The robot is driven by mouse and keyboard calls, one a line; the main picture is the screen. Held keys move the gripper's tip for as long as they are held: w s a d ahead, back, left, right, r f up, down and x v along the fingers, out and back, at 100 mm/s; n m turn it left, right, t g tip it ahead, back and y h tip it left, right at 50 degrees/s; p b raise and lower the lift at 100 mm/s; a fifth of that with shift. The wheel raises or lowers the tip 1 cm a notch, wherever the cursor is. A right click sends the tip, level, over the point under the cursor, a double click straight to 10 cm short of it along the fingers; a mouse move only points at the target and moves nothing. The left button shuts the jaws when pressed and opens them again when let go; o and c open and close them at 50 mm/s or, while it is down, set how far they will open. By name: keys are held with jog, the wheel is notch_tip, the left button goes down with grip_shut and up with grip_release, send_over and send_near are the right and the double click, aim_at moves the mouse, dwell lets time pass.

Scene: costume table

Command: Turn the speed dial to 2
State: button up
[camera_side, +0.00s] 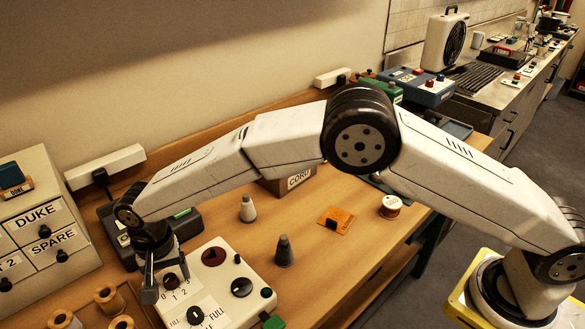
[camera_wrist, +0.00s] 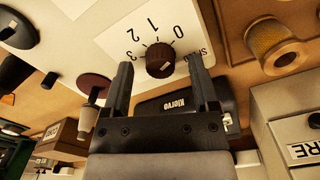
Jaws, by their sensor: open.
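The speed dial is a dark brown round knob (camera_wrist: 158,54) on a white control panel (camera_wrist: 92,22), with the numbers 0, 1, 2 and 3 printed around it. A small light mark shows on the knob, but I cannot tell which number it points to. In the side view the dial (camera_side: 171,281) is near the panel's left edge, partly hidden by my gripper. My gripper (camera_wrist: 160,70) is open, with one finger on each side of the dial. I cannot tell whether the fingers touch it. The panel also shows in the side view (camera_side: 225,312).
The panel also carries a dark red disc (camera_side: 214,256), a black knob (camera_side: 241,288) and a lower FILL/FULL knob (camera_side: 195,315). A dark grey cone (camera_side: 284,252) stands to its right. Wooden spools (camera_side: 108,297) and a drawer cabinet (camera_side: 40,222) are on the left.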

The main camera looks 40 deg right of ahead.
jog(key=shift+f, duration=0.25)
grip_shut()
